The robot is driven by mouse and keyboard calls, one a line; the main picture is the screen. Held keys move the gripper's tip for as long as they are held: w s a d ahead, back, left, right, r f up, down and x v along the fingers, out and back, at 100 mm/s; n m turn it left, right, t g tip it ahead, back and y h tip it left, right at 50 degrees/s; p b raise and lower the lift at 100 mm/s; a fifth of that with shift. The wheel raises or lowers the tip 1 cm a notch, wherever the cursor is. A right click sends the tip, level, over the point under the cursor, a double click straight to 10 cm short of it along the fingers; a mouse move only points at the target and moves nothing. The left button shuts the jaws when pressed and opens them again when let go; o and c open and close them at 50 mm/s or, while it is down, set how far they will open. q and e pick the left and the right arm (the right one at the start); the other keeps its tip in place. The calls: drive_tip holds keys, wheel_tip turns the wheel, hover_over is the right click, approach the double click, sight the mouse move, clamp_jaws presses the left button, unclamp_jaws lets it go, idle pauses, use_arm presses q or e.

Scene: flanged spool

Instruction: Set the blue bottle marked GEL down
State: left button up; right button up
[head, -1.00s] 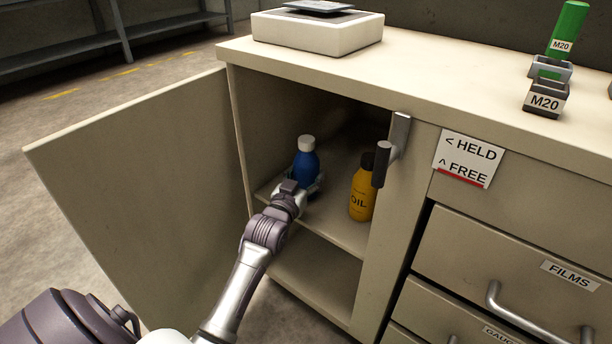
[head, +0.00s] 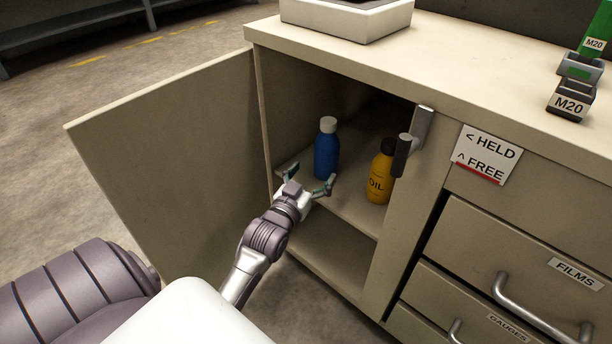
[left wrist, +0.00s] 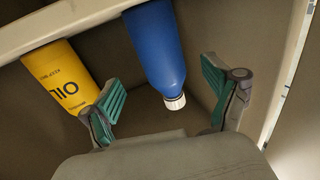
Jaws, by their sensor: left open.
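The blue bottle (head: 326,155) with a white cap stands upright on the cabinet's inner shelf (head: 350,205). Its marking does not show in either view. My left gripper (head: 309,178) is open and empty, in front of the bottle at the shelf's front edge. In the left wrist view the blue bottle (left wrist: 156,45) appears beyond and between the spread green-padded fingers of the left gripper (left wrist: 160,100), and no finger touches it. My right gripper is not in view.
A yellow OIL bottle (head: 380,177) with a black cap stands to the right on the same shelf; it also shows in the left wrist view (left wrist: 62,75). The cabinet door (head: 170,140) hangs open at left.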

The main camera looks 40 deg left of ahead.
use_arm(q)
drive_tip(key=shift+s+d+p, duration=0.2)
drive_tip(key=shift+s+p, duration=0.05)
drive_tip(key=shift+s, duration=0.75)
drive_tip(key=shift+s+d+p, duration=0.15)
drive_tip(key=shift+s+p, duration=0.05)
drive_tip(key=shift+s, duration=0.75)
